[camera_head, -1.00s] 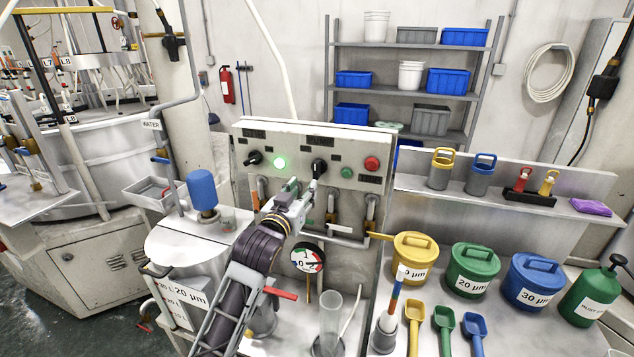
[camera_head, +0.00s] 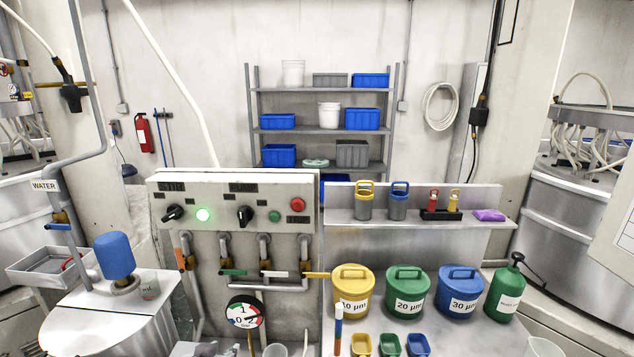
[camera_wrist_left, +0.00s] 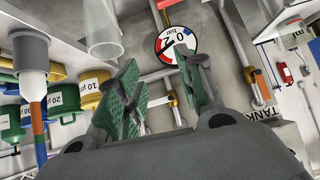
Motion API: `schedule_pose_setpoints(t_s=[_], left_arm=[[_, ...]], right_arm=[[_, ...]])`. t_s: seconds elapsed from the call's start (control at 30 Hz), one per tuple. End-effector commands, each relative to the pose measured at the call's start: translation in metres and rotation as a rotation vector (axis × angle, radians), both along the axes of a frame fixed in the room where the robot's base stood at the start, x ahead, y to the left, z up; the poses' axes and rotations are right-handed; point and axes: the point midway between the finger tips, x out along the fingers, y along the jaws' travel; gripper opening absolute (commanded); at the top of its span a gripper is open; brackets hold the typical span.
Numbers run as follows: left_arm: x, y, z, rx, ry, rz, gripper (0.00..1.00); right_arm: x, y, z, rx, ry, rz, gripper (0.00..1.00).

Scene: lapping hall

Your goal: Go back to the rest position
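My left gripper (camera_wrist_left: 158,72) shows only in the left wrist view. Its two green-padded fingers are apart, with nothing held between them. A round pressure gauge (camera_wrist_left: 177,45) lies beyond the fingertips, and a clear cylinder (camera_wrist_left: 104,35) is beyond them to the left. No contact with either can be made out. In the head view neither arm shows. My right gripper is in neither view.
The gauge (camera_head: 244,313) hangs under the panel, below pipes with coloured valve handles. A yellow tub (camera_head: 352,294), a green tub (camera_head: 407,295) and a blue tub (camera_head: 460,295) stand right. A blue-capped tank (camera_head: 115,255) is left. Several scoops lie at the front edge.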

Motion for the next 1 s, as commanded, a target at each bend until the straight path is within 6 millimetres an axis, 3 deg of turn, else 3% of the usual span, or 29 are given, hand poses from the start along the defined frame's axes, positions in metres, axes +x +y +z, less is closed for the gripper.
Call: schedule_pose_setpoints(t_s=[0.2,0.43,0.83,1.0], left_arm=[[-0.065,0.000,-0.052,0.021,0.226,-0.026,0.38],[-0.112,0.000,-0.079,0.034,0.378,-0.051,0.38],[-0.167,0.000,-0.101,0.045,0.545,-0.084,0.38],[-0.160,-0.001,-0.120,0.046,0.545,-0.083,0.38]], right_arm=[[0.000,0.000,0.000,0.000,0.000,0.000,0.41],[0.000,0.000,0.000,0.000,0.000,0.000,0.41],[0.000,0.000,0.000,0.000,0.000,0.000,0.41],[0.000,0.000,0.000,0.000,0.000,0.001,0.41]])
